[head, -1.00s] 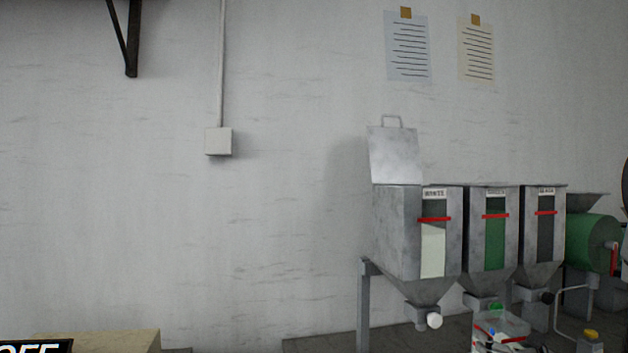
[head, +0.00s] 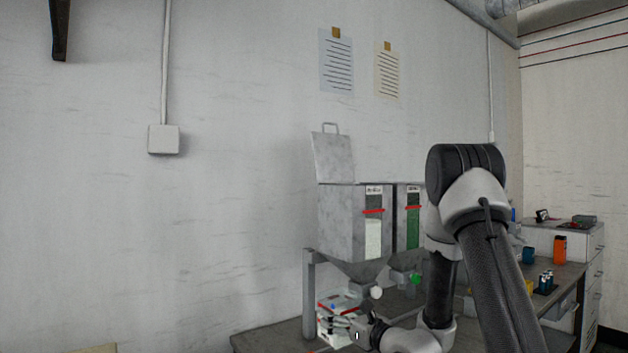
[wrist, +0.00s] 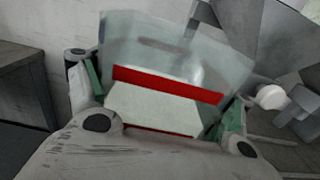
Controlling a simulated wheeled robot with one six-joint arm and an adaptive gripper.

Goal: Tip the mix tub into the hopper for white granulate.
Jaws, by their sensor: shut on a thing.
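The mix tub (wrist: 175,45) is a clear tub with a red band and white granulate in its lower part. It fills the middle of the wrist view, slightly tilted in the picture. My gripper (wrist: 163,108) is shut on it, a finger at each side. In the head view the tub (head: 334,326) is low, below and slightly left of the white hopper's outlet; my gripper there is small and partly hidden. The hopper for white granulate (head: 338,222) is grey metal, with its lid (head: 333,157) standing open. Its window shows white granulate below a red line.
A hopper with green granulate (head: 412,225) stands right of the white one; my arm hides what is beyond. The white hopper's round white knob (head: 376,292) sticks out near the tub. A bench with drawers (head: 594,250) is at the right.

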